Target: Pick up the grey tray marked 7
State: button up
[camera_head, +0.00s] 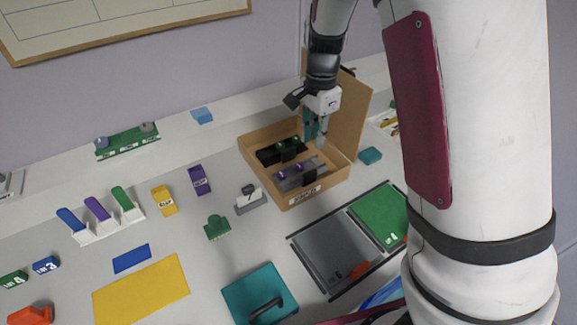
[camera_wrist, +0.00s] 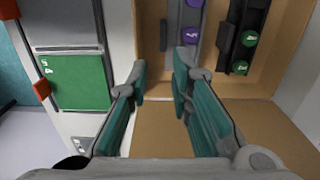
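The grey tray (camera_head: 299,182) lies in the front part of an open cardboard box (camera_head: 254,163) and carries purple round pieces. In the wrist view part of this grey tray (camera_wrist: 176,22) shows beyond the fingertips. I cannot read a clear 7 on it. A black tray (camera_head: 268,156) with green round pieces lies behind it; it also shows in the wrist view (camera_wrist: 230,40). My gripper (camera_head: 315,137) is above the box near its raised lid. In the wrist view my gripper (camera_wrist: 162,78) has its teal fingers apart, with nothing between them.
The raised lid (camera_head: 349,115) stands behind the gripper. A small grey block marked 7 (camera_head: 250,200) stands left of the box. A teal block (camera_head: 370,155) lies to the right. Grey (camera_head: 325,250) and green (camera_head: 380,216) panels lie in front.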

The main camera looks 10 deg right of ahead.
aim_at(310, 172)
notch_tip(310, 172, down, 9)
jog(key=shift+a+f, duration=0.15)
jog(key=f, duration=0.5)
jog(key=shift+w+a, duration=0.1)
jog(key=shift+w, duration=0.1)
grip_shut()
